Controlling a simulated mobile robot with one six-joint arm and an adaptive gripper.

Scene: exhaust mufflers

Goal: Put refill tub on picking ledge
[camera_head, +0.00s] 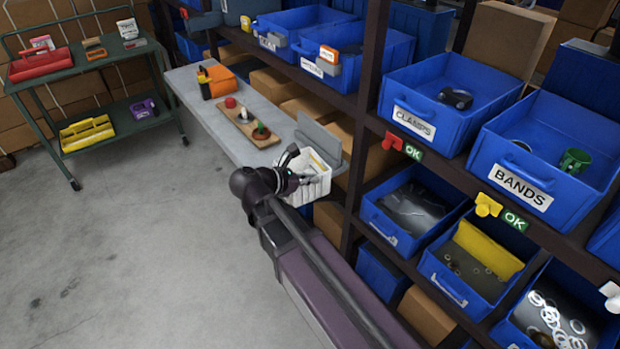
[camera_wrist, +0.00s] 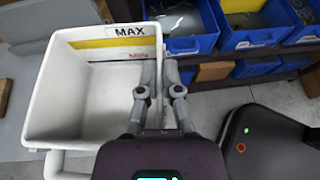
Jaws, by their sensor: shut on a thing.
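The refill tub (camera_head: 320,188) is a white open box at the near end of the grey picking ledge (camera_head: 205,118). In the wrist view the tub (camera_wrist: 95,95) looks empty, with a yellow band and the word MAX on its inner wall. My gripper (camera_head: 300,172) is shut on the tub's right wall, as the wrist view shows (camera_wrist: 160,75). The tub appears upright. I cannot tell whether its base touches the ledge; its underside is hidden.
A wooden board (camera_head: 246,125) with small coloured items lies on the ledge, with an orange and black item (camera_head: 218,82) beyond it. A grey upright plate (camera_head: 318,138) stands beside the tub. Blue bins (camera_head: 420,100) fill the shelves at right. A green cart (camera_head: 85,70) stands at left.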

